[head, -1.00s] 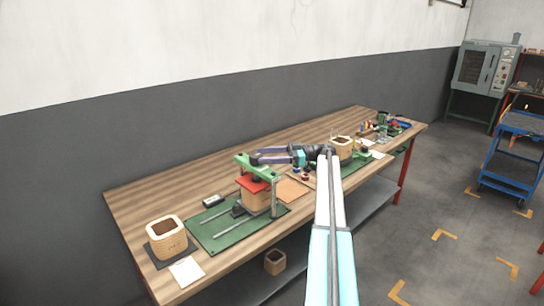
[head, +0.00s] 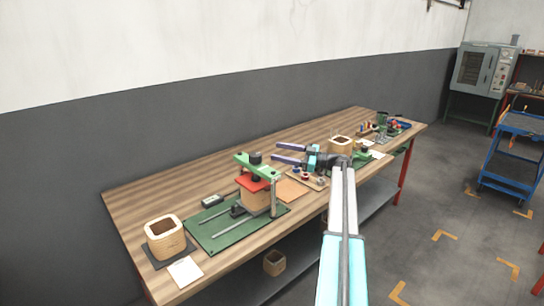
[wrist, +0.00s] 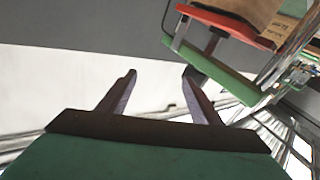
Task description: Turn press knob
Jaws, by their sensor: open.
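The press stands on a green mat (head: 214,236), with a green top beam (head: 268,169) and a red plate (head: 253,182) above a tan coil block (head: 254,200). The dark press knob (head: 255,158) sits on top of the beam and is uncovered. My gripper (head: 274,152) is open and empty, to the right of the knob and apart from it, its fingers pointing left. In the wrist view my gripper (wrist: 159,74) shows two spread fingers with nothing between them. The red plate (wrist: 228,22) and green beam (wrist: 222,72) appear tilted at upper right there; I cannot make out the knob.
A tan coil block (head: 165,240) stands at the table's left end, with a white card (head: 185,270) in front. Another coil block (head: 341,144) and small parts lie to the right. A blue cart (head: 515,150) stands on the floor. The wall runs behind the table.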

